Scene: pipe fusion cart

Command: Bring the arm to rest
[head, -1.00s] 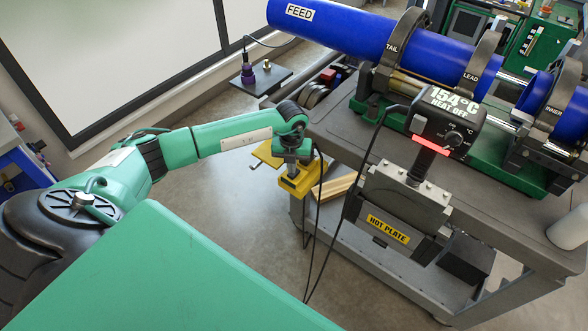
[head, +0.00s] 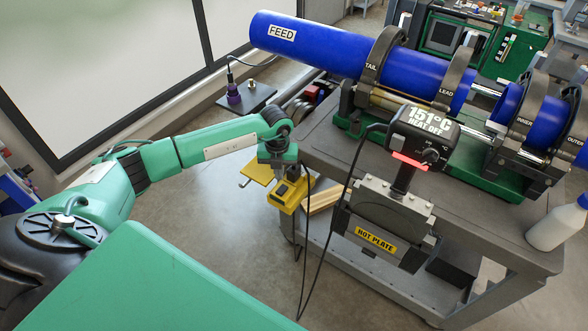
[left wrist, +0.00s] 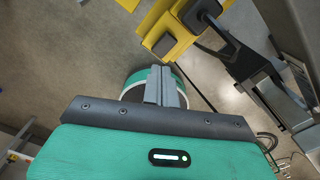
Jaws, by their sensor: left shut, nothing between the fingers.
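My left arm reaches in from the left in the head view and bends down at the wrist. Its gripper (head: 279,172) points down beside the cart's left end, just above or in front of a yellow holder (head: 291,194); the exact gap is unclear. In the left wrist view the two grey fingers (left wrist: 163,87) are together with nothing between them. The yellow holder (left wrist: 172,32) shows beyond the fingertips, apart from them in that picture. My right gripper is not in view.
The grey cart (head: 490,230) carries the blue feed pipe (head: 330,48) in clamps. The hot plate (head: 385,225), marked 151°C and heat off, hangs at its front. Black cables (head: 345,180) hang near my gripper. A white bottle (head: 556,225) stands right. Open floor (head: 220,220) lies left.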

